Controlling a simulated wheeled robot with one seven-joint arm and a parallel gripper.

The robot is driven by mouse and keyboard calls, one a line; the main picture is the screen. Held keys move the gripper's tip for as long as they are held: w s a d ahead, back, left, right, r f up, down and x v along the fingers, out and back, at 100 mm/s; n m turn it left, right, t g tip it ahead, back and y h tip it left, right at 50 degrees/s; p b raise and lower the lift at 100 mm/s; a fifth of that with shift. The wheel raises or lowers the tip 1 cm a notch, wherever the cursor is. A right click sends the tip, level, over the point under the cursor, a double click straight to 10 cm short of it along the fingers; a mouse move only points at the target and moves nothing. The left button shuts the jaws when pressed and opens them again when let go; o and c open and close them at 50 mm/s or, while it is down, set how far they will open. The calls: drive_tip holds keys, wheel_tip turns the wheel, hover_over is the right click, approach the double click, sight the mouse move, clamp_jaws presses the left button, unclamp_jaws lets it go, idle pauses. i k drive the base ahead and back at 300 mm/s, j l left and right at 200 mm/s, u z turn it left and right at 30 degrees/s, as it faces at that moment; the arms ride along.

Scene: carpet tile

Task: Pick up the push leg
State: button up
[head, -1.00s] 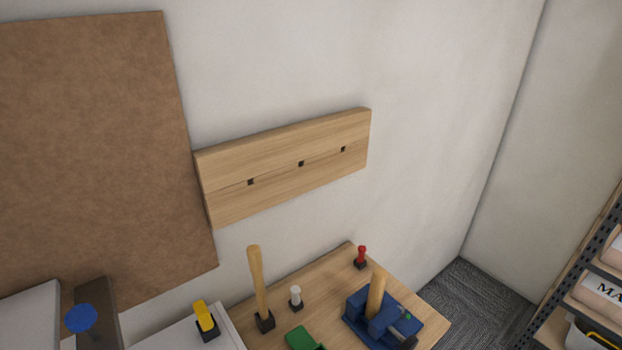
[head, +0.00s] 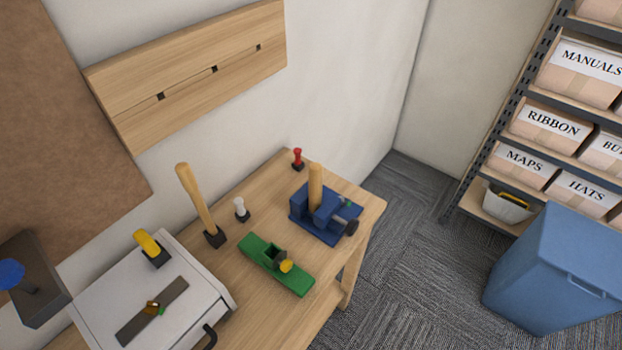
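I cannot tell for certain which thing is the push leg. On the wooden table (head: 262,303) a tall light wooden stick (head: 195,197) leans slightly in a black base. A short wooden post (head: 315,187) stands at a blue vise-like block (head: 326,222). A small white peg (head: 239,206) and a small red peg (head: 298,158) stand in black bases. A green plane-like tool (head: 276,265) with a yellow knob lies at the front. My gripper is not in view.
A white case (head: 208,290) with a yellow-topped piece (head: 147,243) stands left of the tools. A dark block with a blue knob (head: 11,274) is at the far left. A slotted board (head: 190,85) hangs above. A blue bin (head: 551,272) and shelving with boxes (head: 549,127) stand right. Carpet between is clear.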

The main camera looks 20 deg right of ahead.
sight(316, 169)
drive_tip(key=i+j+z, duration=0.1)
drive_tip(key=j, duration=1.6)
drive_tip(key=i+z, duration=0.05)
drive_tip(key=i, duration=0.05)
